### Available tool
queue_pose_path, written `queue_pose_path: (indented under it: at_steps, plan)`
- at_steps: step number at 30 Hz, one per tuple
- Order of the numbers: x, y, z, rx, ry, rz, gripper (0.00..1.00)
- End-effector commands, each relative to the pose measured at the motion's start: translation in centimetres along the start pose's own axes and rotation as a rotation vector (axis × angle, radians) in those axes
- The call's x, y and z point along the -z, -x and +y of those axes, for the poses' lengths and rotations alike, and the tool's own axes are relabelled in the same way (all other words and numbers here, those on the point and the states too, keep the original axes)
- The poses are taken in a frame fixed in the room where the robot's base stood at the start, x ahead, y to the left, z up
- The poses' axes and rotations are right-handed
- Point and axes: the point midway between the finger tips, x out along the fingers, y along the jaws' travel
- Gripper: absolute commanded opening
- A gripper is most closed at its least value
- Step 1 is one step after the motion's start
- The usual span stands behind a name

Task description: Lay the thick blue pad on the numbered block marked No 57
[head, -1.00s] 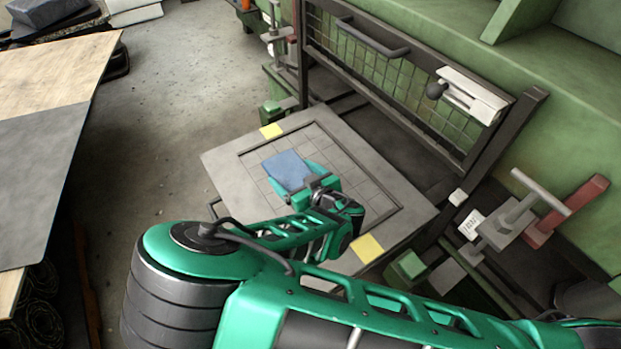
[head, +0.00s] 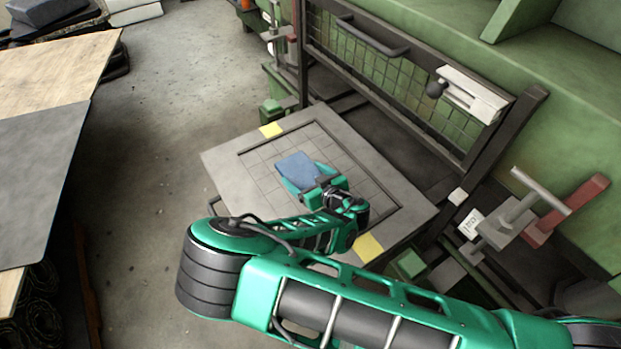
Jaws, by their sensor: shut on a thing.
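The blue pad (head: 297,167) is in my gripper (head: 306,177), over the gridded area of the grey plate. The green fingers are shut on it from its near side, and its far part sticks out beyond them. I cannot tell whether the pad touches the plate or hangs just above it. I cannot make out a block marked No 57. A small white tag (head: 469,224) with dark marks is at the right by the clamp, too small to read.
The grey plate (head: 228,166) has yellow patches (head: 271,130) at two edges. A mesh guard (head: 385,85) stands behind it. A clamp (head: 509,225) and red part (head: 567,210) are at the right. A table (head: 38,165) stands left, with bare floor (head: 160,150) between.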

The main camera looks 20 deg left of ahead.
Motion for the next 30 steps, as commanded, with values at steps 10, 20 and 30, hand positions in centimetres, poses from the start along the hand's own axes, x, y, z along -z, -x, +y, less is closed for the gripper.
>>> queue_pose_path:
  at_steps: [10,20,30]
  plan:
    - [-0.9,-0.42,-0.03,0.0,-0.001,0.002,0.62]
    - [-1.14,-0.45,0.14,-0.002,-0.001,0.001,1.0]
    - [-0.87,-0.32,0.09,-0.001,0.0,0.002,1.0]
